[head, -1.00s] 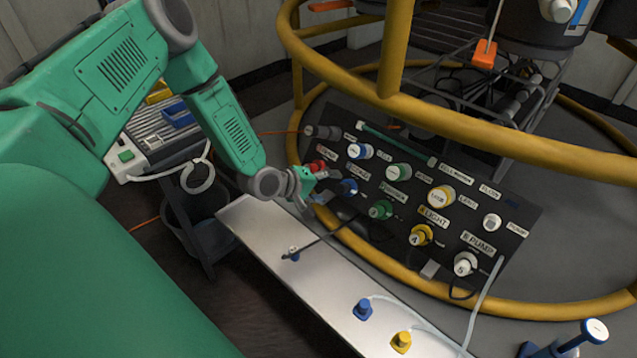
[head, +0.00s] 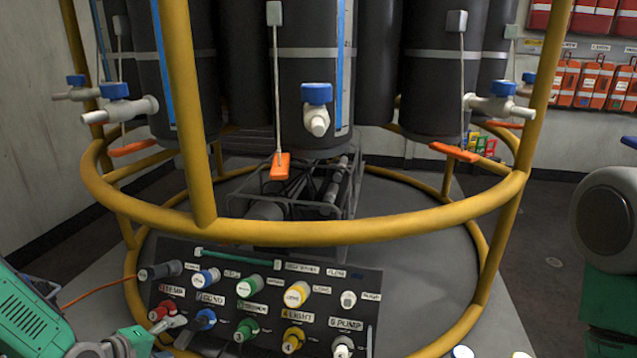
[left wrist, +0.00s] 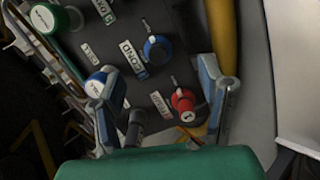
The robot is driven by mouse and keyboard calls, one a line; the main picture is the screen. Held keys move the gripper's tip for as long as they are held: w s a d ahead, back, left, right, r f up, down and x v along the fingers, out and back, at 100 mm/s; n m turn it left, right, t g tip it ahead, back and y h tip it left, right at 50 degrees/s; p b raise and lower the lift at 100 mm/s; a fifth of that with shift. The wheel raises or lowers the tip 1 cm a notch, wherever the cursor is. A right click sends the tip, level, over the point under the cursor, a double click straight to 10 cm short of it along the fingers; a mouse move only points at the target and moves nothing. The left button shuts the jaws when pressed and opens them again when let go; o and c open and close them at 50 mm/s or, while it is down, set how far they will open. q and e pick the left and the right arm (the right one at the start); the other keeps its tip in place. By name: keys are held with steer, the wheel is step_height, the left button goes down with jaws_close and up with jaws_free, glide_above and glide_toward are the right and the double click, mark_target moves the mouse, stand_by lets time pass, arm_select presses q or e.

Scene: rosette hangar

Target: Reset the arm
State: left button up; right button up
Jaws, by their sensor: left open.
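My left gripper (head: 172,328) is at the bottom left of the head view, in front of the lower left corner of the black connector panel (head: 262,276). In the left wrist view its two fingers (left wrist: 166,97) are apart, with nothing held between them. The red TEMP plug (left wrist: 184,102) shows between the fingers, nearer the right one; it also shows in the head view (head: 160,310). The blue COND plug (left wrist: 157,48) is beyond it.
A yellow tubular frame (head: 330,232) rings the panel and dark cylinders (head: 308,70) with blue-handled valves (head: 317,94). Green, yellow and white plugs sit on the panel. Orange cases (head: 600,85) hang at the back right. Grey floor right of the frame looks clear.

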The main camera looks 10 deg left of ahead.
arm_select(q)
steer(key=s+d+r+m+g+p, duration=0.1)
steer(key=s+d+m+g+p, duration=0.25)
steer(key=s+d, duration=0.35)
steer(key=s+d+m+g+p, duration=0.3)
steer(key=s+d+m, duration=0.1)
steer(key=s, duration=0.5)
steer(key=s+r+m+g+y+p, duration=0.3)
steer(key=s+m, duration=0.3)
steer(key=s, duration=0.7)
steer(key=shift+a+r+p, duration=0.4)
steer(key=shift+p, duration=0.05)
